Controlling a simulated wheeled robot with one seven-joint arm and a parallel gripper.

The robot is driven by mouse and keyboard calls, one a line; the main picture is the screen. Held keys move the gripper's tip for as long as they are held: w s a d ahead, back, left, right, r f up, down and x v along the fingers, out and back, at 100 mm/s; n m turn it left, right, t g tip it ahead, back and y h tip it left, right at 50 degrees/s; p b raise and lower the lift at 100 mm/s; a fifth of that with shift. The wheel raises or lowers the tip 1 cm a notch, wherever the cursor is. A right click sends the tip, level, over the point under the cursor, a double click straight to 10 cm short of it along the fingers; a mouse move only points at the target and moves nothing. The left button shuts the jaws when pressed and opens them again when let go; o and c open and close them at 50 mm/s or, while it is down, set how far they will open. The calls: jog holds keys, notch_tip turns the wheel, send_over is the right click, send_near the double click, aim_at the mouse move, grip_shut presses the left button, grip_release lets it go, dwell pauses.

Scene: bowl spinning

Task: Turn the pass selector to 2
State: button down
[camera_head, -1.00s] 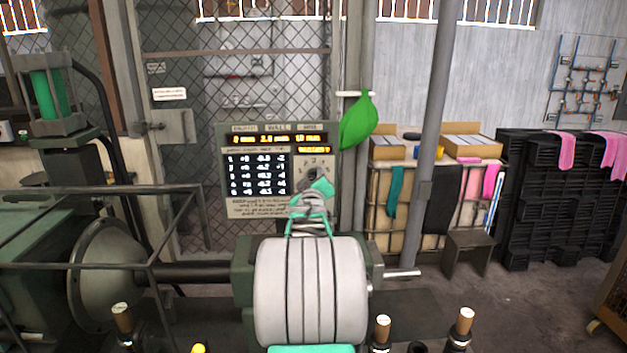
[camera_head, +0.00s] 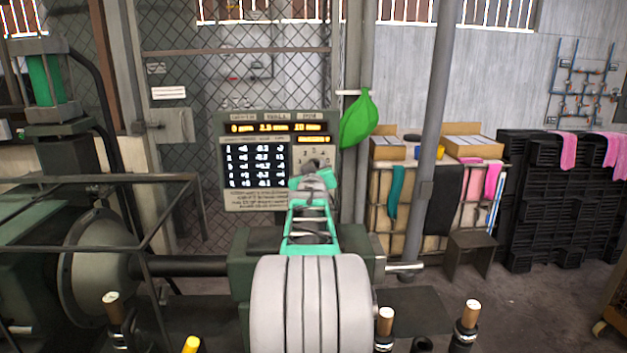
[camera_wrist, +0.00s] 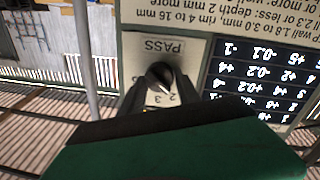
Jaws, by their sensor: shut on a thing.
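The pass selector is a dark round knob (camera_wrist: 160,76) on a pale plate marked PASS, seen upside down in the wrist view. Numerals including 2 and 3 show beside it, partly hidden by my fingers. I cannot tell which numeral the knob points at. My gripper (camera_wrist: 161,82) is shut on the knob, one dark finger on each side. In the head view my gripper (camera_head: 313,170) covers most of the knob, at the lower right of the grey-green control panel (camera_head: 232,200).
The panel's lit displays and number table (camera_wrist: 265,75) lie beside the knob. A green balloon-like object (camera_head: 360,120) hangs right of the panel. A wire-mesh fence (camera_head: 190,65) stands behind. Wooden-topped posts (camera_head: 385,322) and dark rails (camera_head: 100,180) stand in front.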

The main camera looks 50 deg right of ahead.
jog(key=shift+m+b, duration=1.25)
jog(key=shift+m, duration=0.25)
jog(key=shift+r, duration=0.1)
jog(key=c, duration=0.9)
grip_release()
jog(key=b+v, duration=0.1)
jog(key=v, duration=0.6)
jog(key=shift+s+a+b, duration=0.25)
jog(key=shift+s+b, duration=0.1)
jog(key=shift+b, duration=0.05)
jog(key=shift+r, duration=0.1)
